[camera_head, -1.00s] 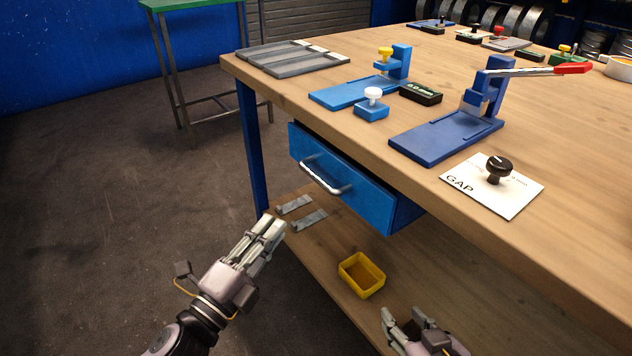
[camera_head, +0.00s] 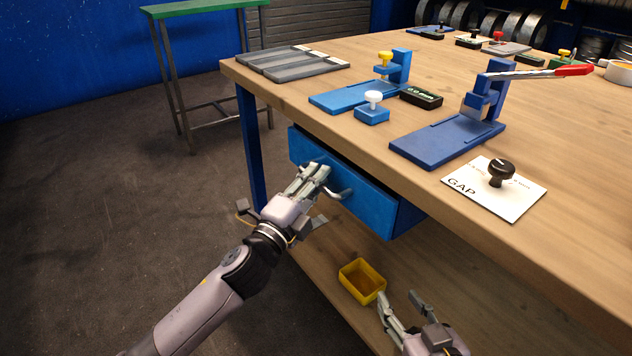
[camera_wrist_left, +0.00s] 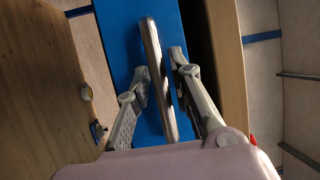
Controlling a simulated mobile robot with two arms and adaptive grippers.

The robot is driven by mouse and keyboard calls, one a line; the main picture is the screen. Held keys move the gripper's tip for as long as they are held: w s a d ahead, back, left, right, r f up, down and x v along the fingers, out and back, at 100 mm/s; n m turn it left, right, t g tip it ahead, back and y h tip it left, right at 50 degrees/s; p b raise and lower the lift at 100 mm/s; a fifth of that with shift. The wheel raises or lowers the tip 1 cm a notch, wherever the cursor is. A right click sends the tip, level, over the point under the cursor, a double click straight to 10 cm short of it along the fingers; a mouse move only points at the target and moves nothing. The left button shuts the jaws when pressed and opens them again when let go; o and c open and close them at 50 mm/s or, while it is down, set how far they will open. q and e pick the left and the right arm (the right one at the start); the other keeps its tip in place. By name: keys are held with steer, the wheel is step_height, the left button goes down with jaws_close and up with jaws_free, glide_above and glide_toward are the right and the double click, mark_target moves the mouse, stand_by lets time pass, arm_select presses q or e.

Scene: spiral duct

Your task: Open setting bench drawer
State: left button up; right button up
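The blue drawer (camera_head: 372,205) hangs under the wooden top of the setting bench (camera_head: 560,215). Its silver bar handle (camera_head: 343,193) is partly hidden by my left gripper (camera_head: 318,178) in the head view. In the left wrist view, the handle (camera_wrist_left: 153,75) runs between the two fingers of my left gripper (camera_wrist_left: 160,82), in front of the blue drawer face (camera_wrist_left: 122,45). The fingers are apart, one on each side of the bar; a firm grip does not show. My right gripper (camera_head: 402,305) is open and empty over the lower shelf, low in the head view.
A yellow bin (camera_head: 362,281) stands on the lower shelf, close to my right gripper. Blue fixtures (camera_head: 445,140) and a white GAP card with a black knob (camera_head: 495,188) are on the bench top.

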arm_select(q)
steer(key=shift+c, duration=0.5)
jaws_close()
